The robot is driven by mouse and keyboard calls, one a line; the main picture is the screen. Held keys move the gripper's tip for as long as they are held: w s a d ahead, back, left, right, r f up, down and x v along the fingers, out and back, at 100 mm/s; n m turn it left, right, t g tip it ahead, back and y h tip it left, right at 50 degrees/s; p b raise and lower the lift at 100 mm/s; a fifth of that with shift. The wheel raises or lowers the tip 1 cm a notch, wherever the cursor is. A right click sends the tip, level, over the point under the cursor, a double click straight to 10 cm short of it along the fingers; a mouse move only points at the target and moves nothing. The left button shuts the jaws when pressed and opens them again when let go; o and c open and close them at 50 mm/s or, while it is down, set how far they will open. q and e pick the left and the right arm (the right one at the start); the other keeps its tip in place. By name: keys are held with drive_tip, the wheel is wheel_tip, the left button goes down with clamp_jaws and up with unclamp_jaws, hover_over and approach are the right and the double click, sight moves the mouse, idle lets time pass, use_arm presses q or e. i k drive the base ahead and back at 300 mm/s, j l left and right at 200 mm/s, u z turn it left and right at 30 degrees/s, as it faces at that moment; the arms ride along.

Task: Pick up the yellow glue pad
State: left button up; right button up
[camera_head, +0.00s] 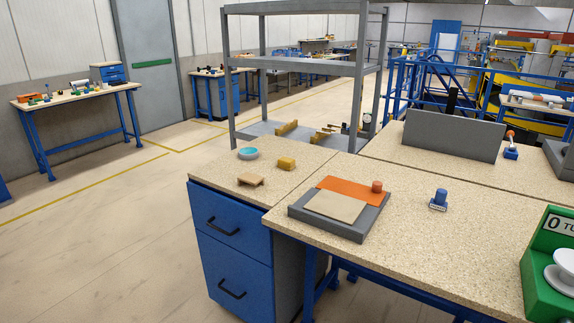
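A small yellow block (286,164), which looks like the yellow glue pad, lies on the speckled top of the blue drawer cabinet (310,155). It is to the right of a round grey dish with a blue inside (248,154). A small tan wooden piece (250,180) lies nearer the front of the same top. Nothing touches the yellow block. Neither of my grippers shows in this view.
On the adjoining workbench (420,245) are a grey tray (340,230) with orange and tan sheets, a small orange-brown cylinder (377,186), a blue stamp-like item (439,199) and a green device (545,265). A grey shelf rack (300,64) stands behind.

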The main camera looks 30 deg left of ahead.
sight(285, 163)
drive_tip(key=i+j+z, duration=0.1)
drive_tip(key=j+z, duration=0.3)
drive_tip(key=j, duration=1.1)
drive_tip(key=k+j+z, duration=0.1)
drive_tip(key=j+z, duration=0.3)
drive_tip(key=j, duration=1.05)
